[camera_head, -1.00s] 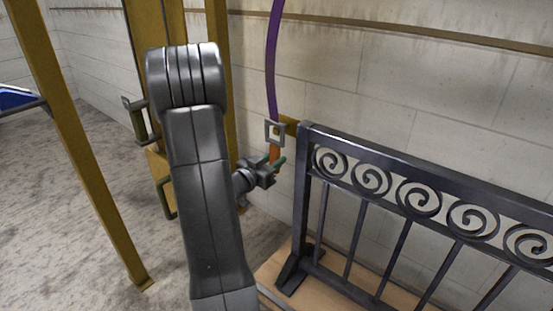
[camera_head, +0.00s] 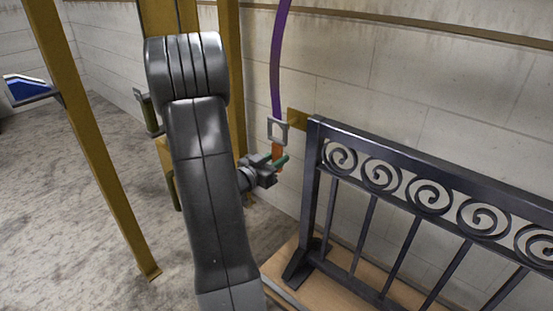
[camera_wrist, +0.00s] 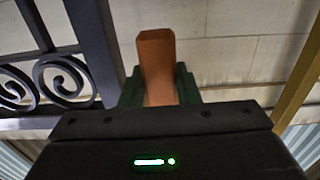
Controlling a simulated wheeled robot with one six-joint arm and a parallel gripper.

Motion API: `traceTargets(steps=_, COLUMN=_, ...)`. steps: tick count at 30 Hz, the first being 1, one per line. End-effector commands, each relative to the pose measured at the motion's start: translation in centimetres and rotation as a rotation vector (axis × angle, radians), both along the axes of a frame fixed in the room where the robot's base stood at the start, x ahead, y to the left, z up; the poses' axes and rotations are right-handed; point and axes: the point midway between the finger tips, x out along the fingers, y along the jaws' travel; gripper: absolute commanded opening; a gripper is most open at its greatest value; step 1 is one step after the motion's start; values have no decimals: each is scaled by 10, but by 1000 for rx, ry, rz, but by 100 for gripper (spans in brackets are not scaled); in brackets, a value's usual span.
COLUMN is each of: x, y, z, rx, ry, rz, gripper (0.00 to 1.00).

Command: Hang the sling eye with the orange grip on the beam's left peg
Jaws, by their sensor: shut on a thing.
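The sling is a purple strap (camera_head: 277,60) that comes down from above and ends in a grey square eye (camera_head: 277,131). Below the eye is the orange grip (camera_head: 277,155). My gripper (camera_head: 279,163), with green fingers, is shut on the grip; the wrist view shows the orange grip (camera_wrist: 158,65) between the fingers. The eye sits just above the fingers, left of the gate's upper left corner. An ochre piece (camera_head: 297,119) shows between the eye and the gate. I cannot tell whether it belongs to the beam or is its left peg.
The dark scroll gate (camera_head: 430,195) stands close on the right on a wooden base (camera_head: 345,290). Yellow posts (camera_head: 95,150) stand left of and behind my arm. A pale block wall (camera_head: 420,80) is behind. Bare floor (camera_head: 60,200) lies left.

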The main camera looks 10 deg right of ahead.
Motion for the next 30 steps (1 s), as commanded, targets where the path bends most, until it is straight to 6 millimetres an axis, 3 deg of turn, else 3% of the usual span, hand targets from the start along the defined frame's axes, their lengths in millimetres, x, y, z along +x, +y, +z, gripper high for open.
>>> traceTargets(steps=19, x=-28, y=37, z=0, rx=0, ry=0, rz=2, gripper=2)
traceTargets(steps=30, x=-31, y=39, z=0, rx=-1, ry=-1, rz=0, gripper=2)
